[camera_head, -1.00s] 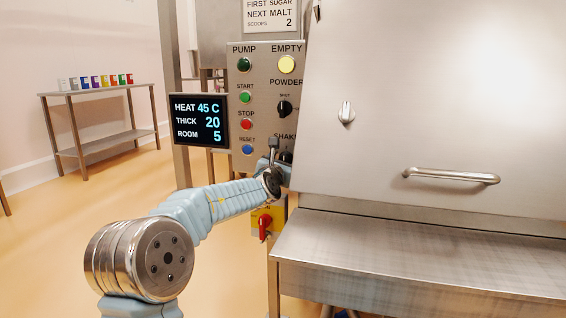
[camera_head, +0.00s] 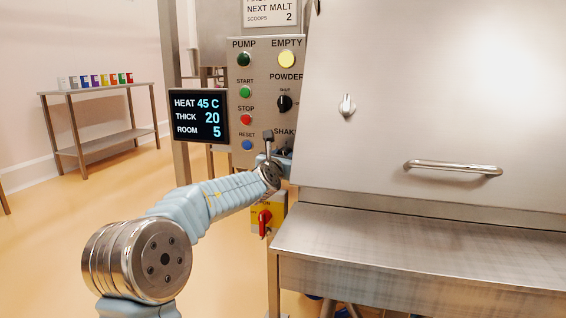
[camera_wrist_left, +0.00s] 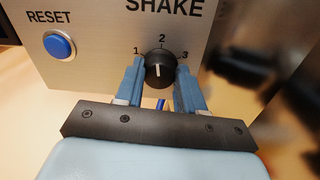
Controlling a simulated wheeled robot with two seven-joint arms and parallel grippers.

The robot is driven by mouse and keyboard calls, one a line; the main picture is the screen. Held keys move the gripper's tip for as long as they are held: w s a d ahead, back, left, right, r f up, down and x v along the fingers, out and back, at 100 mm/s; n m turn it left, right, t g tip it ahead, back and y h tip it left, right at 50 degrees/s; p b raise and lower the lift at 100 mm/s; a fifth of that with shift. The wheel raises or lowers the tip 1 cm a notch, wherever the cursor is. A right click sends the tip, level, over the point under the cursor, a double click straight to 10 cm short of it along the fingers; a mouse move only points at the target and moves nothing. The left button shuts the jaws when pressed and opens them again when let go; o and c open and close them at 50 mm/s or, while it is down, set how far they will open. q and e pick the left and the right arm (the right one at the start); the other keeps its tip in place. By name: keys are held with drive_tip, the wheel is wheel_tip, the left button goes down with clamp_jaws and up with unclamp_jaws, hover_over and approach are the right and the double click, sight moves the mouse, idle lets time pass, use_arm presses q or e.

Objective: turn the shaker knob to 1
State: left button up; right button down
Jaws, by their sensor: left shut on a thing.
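The black shaker knob (camera_wrist_left: 160,72) sits under the word SHAKE in the left wrist view, with the numbers 1, 2 and 3 around it. Its white mark points up, roughly at 2. My left gripper (camera_wrist_left: 159,78) is shut on the knob, one blue finger on each side. In the head view my left gripper (camera_head: 273,152) is at the lower part of the control panel (camera_head: 236,120) and largely hides the knob. My right gripper is not in view.
A blue RESET button (camera_wrist_left: 59,45) is left of the knob. Above are the powder knob (camera_head: 284,103) and push buttons. The steel hopper front (camera_head: 430,110) is close on the right. A red switch (camera_head: 264,220) sits below my left wrist.

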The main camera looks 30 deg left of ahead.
use_arm(q)
drive_tip(key=shift+a+n+b, duration=0.2)
drive_tip(key=shift+n+b, duration=2)
drive_tip(key=shift+n, duration=2.8)
drive_tip(key=o, duration=1)
drive_tip(key=shift+o, duration=0.2)
